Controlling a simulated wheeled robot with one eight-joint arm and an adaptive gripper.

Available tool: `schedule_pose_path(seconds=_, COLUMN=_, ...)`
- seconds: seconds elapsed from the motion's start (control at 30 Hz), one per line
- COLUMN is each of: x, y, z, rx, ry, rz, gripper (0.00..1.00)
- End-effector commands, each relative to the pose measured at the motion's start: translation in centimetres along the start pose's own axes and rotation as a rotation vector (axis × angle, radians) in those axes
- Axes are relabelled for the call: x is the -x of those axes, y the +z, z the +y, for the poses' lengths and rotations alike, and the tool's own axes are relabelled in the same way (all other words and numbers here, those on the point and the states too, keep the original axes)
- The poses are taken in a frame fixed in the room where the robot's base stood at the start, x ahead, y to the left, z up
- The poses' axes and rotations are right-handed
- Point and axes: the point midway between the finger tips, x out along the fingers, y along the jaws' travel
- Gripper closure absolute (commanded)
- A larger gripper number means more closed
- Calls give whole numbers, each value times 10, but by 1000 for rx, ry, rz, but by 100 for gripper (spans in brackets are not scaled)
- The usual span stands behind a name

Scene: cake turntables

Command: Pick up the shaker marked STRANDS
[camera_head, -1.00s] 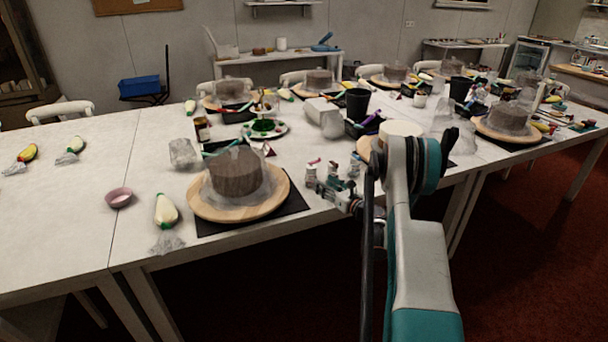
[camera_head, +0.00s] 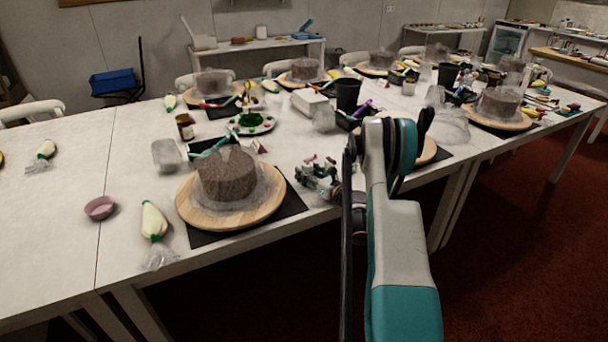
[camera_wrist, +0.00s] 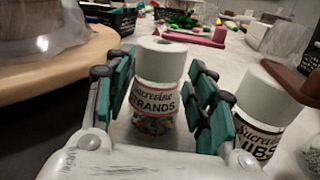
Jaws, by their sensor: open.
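The shaker marked STRANDS (camera_wrist: 155,92) stands upright in the wrist view, with a white cap and coloured sprinkles inside its clear jar. My gripper (camera_wrist: 158,98) is open, its teal-padded fingers to either side of this shaker. Gaps show between the pads and the jar, so it does not look held. In the head view my gripper (camera_head: 320,178) is low over the table among the small shakers, which it largely hides.
A second white-capped shaker, its label ending in UBS (camera_wrist: 262,112), stands close outside the right finger. A cake (camera_head: 227,175) on a wooden turntable (camera_head: 193,210) is left of my gripper. A black cup (camera_head: 347,95) and a clear bag stand behind. Free table lies far left.

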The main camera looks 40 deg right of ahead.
Motion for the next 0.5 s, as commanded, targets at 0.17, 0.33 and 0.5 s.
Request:
schedule_pose_path(seconds=0.17, x=0, y=0, z=0, rx=0, ry=1, rz=0, gripper=79)
schedule_pose_path(seconds=0.33, x=0, y=0, z=0, rx=0, ry=1, rz=0, gripper=85)
schedule_pose_path(seconds=0.5, x=0, y=1, z=0, rx=0, ry=1, rz=0, gripper=85)
